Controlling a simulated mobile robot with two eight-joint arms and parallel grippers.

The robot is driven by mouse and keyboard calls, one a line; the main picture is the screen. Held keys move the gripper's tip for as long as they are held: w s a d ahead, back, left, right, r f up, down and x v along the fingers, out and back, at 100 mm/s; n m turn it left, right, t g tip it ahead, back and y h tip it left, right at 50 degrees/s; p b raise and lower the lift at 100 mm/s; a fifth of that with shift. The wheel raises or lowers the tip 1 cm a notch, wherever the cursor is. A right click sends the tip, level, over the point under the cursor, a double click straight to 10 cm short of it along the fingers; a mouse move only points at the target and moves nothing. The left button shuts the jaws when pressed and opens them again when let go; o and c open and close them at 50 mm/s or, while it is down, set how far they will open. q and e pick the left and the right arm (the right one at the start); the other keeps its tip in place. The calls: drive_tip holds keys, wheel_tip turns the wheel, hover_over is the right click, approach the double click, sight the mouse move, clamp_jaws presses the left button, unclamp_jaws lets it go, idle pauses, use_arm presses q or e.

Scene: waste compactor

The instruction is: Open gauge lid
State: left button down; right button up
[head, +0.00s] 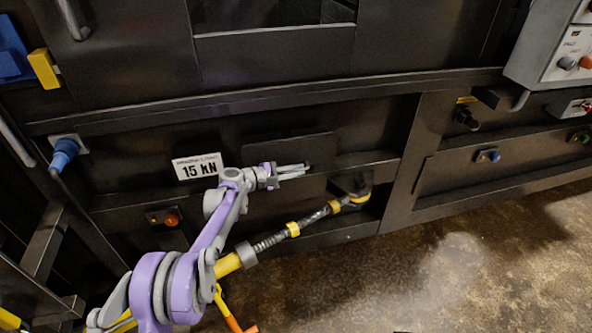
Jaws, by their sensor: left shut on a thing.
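The dark gauge lid (288,148) is a flat plate on the front of the black compactor, right of a white "15 kN" label (198,167). My left gripper (293,171) reaches in from the lower left, with its fingers pointing right along the lid's lower edge. The fingers are close together and shut on the lid's edge. The lid looks nearly flat against the machine; I cannot tell how far it is tilted. No gauge face shows. My right gripper is not in view.
A yellow-banded rod (292,229) runs diagonally just below my left gripper to a dark mount. A grey control box (553,50) is at the upper right. The floor at lower right is clear.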

use_arm(q)
drive_tip(key=shift+s+d+r+n+g+p, duration=0.3)
drive_tip(key=shift+s+r+n+g, duration=0.25)
drive_tip(key=shift+s+r+n, duration=0.45)
drive_tip(key=shift+s+d+r+n+g+p, duration=0.15)
drive_tip(key=shift+s+d+r+n+g, duration=0.35)
drive_tip(key=shift+s+r+n, duration=0.45)
drive_tip(key=shift+s+a, duration=0.1)
drive_tip(key=shift+s, duration=0.05)
drive_tip(key=c, duration=0.9)
unclamp_jaws()
drive_tip(key=shift+a, duration=0.1)
drive_tip(key=v, duration=1)
drive_tip(key=shift+s+a+r, duration=0.15)
drive_tip(key=shift+a+r, duration=0.05)
drive_tip(key=shift+a, duration=0.1)
